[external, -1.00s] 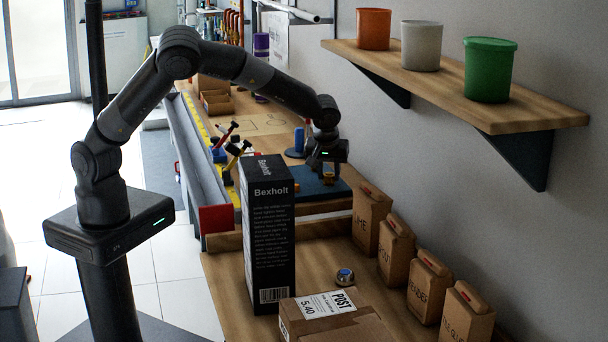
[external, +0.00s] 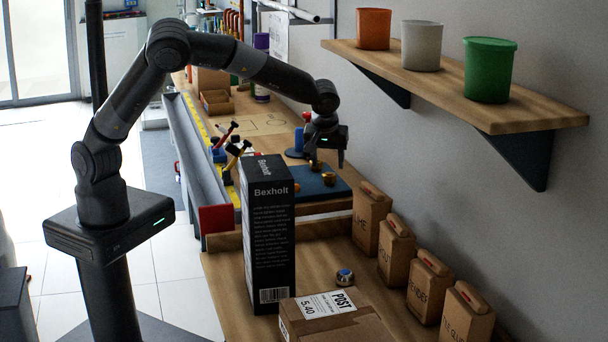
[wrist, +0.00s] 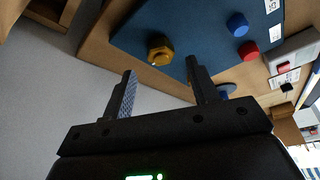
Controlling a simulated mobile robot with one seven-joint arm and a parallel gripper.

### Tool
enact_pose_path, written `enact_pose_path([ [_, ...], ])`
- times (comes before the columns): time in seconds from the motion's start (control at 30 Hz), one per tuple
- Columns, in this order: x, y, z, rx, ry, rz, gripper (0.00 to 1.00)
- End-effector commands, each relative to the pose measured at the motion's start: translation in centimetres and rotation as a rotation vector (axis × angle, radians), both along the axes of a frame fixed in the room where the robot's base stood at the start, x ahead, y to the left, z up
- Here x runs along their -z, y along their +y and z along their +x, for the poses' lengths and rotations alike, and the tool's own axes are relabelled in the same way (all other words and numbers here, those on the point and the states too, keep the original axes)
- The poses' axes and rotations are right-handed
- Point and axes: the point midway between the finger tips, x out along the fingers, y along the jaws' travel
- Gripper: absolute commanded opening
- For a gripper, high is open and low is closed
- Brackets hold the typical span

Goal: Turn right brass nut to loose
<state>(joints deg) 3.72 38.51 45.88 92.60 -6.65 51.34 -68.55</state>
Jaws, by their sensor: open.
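A brass hex nut (external: 329,178) sits on the blue board (external: 308,189) on the bench in the external view. A second brass piece (external: 316,166) shows further back, partly covered by a finger. The wrist view shows one brass nut (wrist: 160,50) on the board (wrist: 190,25), just beyond the fingertips and roughly between them; I cannot tell which of the two it is. My gripper (external: 327,160) is over the board, jaws apart and empty. Its two fingers also show in the wrist view (wrist: 160,66), apart from the nut.
A blue knob (wrist: 238,25) and a red knob (wrist: 248,50) are on the board to the right of the nut. A tall black box (external: 268,235) stands in front of the board. A shelf (external: 450,85) with pots overhangs at the right. Several paper bags (external: 370,220) line the wall.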

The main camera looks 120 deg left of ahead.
Motion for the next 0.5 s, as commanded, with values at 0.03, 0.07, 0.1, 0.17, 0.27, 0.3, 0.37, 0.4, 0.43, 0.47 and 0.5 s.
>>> enact_pose_path([
  [0.03,-1.1,-0.4,0.2,0.003,-0.004,0.002,0.54],
  [0.07,-1.7,-0.6,0.3,0.002,-0.003,0.002,0.54],
  [0.1,-2.4,-0.9,0.4,0.002,-0.004,0.001,0.54],
  [0.17,-3.3,-1.3,0.4,0.002,-0.002,0.001,0.54],
  [0.27,-4.5,-1.8,0.6,0.002,-0.001,0.000,0.54],
  [0.3,-4.9,-1.9,0.6,0.001,-0.002,0.001,0.54],
  [0.37,-5.2,-2.1,0.6,0.001,-0.002,0.001,0.54],
  [0.4,-5.4,-2.1,0.7,0.000,-0.002,0.002,0.54],
  [0.43,-5.5,-2.2,0.7,-0.001,-0.001,0.001,0.54],
  [0.47,-5.5,-2.2,0.6,-0.001,-0.001,0.001,0.54],
  [0.5,-5.5,-2.2,0.6,-0.001,0.000,0.000,0.54],
])
